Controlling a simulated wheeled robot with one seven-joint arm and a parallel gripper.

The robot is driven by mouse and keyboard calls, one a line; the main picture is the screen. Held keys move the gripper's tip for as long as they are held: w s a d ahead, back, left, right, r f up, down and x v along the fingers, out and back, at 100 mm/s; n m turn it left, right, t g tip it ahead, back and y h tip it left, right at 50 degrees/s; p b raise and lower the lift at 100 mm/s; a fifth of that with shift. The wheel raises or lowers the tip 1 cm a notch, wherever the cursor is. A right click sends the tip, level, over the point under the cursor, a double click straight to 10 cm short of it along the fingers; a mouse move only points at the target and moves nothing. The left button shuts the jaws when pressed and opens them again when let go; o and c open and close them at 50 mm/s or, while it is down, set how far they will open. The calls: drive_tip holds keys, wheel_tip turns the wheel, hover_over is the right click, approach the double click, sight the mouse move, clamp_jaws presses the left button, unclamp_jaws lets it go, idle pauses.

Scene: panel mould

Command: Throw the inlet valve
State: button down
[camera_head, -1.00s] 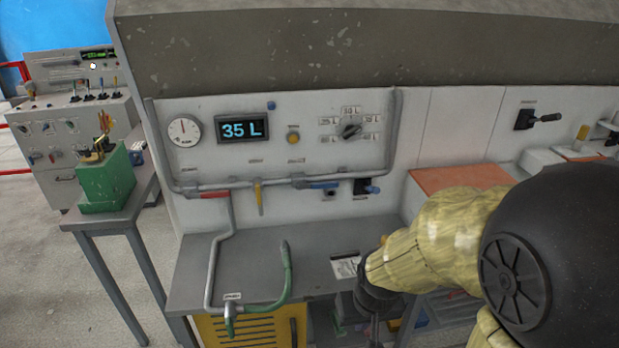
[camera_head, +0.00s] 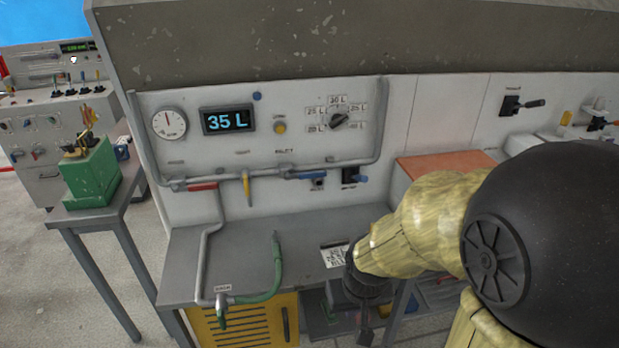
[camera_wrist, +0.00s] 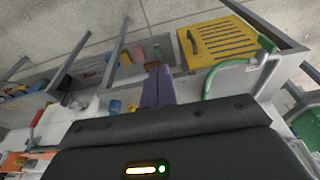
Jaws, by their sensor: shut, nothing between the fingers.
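A pipe runs along the lower part of the white panel and carries red, yellow and blue levers. The blue lever (camera_head: 305,174) lies along the pipe, just right of a small label that seems to read INLET (camera_head: 284,151). The yellow lever (camera_head: 246,188) hangs down, and the red lever (camera_head: 202,186) lies along the pipe. My gripper (camera_head: 365,337) is low at the bench's front edge, below and apart from the levers. In the wrist view my gripper (camera_wrist: 153,68) is shut and empty, pointing down past the bench.
A display (camera_head: 228,120) reads 35 L beside a gauge (camera_head: 169,123) and a selector knob (camera_head: 340,120). A yellow vented cabinet (camera_head: 245,325) is below. Space before the levers is clear.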

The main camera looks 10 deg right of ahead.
drive_tip(key=c, duration=1.7)
unclamp_jaws()
drive_tip(key=shift+w, duration=0.25)
drive_tip(key=o, duration=0.4)
drive_tip(key=w+d+n+t, duration=0.2)
drive_tip(key=w, duration=0.5)
drive_tip(key=w+d+n+t, duration=0.2)
drive_tip(key=w+n+t, duration=0.1)
drive_tip(key=w, duration=0.4)
drive_tip(key=w+d+n+t, duration=0.2)
drive_tip(key=w+d, duration=0.1)
drive_tip(key=w, duration=0.5)
drive_tip(key=shift+r+n+t+h+p, duration=0.3)
drive_tip(key=shift+r+n+h+p, duration=0.05)
drive_tip(key=shift+n+h, duration=0.05)
drive_tip(key=w+n+t+y, duration=0.2)
drive_tip(key=w+n, duration=0.1)
drive_tip(key=n, duration=0.2)
drive_tip(key=w+n+t+y, duration=0.2)
drive_tip(key=w+n+y, duration=0.1)
drive_tip(key=w+n, duration=0.1)
drive_tip(key=w+n+t+y, duration=0.2)
drive_tip(key=w+n+y, duration=0.1)
drive_tip(key=n, duration=0.3)
drive_tip(key=shift+w+d+f+p, duration=0.2)
drive_tip(key=shift+w+f+p, duration=0.05)
drive_tip(key=shift+f+p, duration=0.15)
drive_tip(key=shift+w, duration=0.1)
